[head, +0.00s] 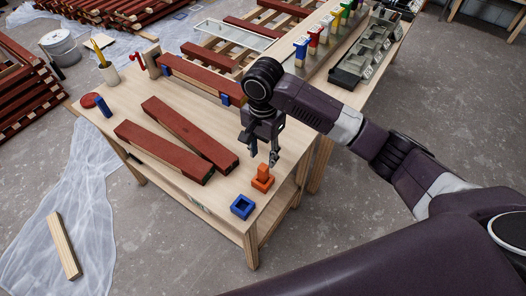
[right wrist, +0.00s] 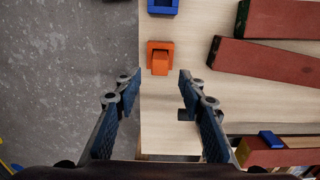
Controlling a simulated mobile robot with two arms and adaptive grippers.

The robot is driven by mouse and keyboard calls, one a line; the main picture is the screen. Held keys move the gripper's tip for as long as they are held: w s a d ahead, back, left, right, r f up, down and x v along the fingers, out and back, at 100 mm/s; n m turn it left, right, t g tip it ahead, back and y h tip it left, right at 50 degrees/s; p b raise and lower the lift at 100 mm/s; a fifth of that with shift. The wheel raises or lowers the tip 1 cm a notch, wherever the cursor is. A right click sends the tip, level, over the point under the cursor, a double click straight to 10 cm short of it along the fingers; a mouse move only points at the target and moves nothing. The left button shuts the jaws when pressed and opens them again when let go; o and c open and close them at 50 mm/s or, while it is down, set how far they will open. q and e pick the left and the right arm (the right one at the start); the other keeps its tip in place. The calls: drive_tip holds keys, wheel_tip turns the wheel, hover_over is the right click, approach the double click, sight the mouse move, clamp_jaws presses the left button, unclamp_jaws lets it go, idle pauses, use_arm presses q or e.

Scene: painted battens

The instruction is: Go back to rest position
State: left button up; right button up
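My right gripper (head: 262,158) is open and empty above the right part of the wooden table (head: 185,178). In the right wrist view its spread fingers (right wrist: 159,78) have nothing between them. An orange block (head: 263,178) with a raised part stands on the table close by the fingertips in the head view. In the right wrist view the orange block (right wrist: 160,57) lies beyond the fingertips, apart from them. A blue square block with a hollow (head: 243,206) sits at the table's near corner. My left gripper is out of view.
Two red battens (head: 165,150) lie on the table left of the gripper. Another red batten (head: 200,80) with blue pieces lies along the back. A blue bottle (head: 103,106) and a cup (head: 108,74) stand at the left. Black trays (head: 350,70) are behind my right arm.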

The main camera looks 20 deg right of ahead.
drive_tip(key=shift+r, duration=0.8)
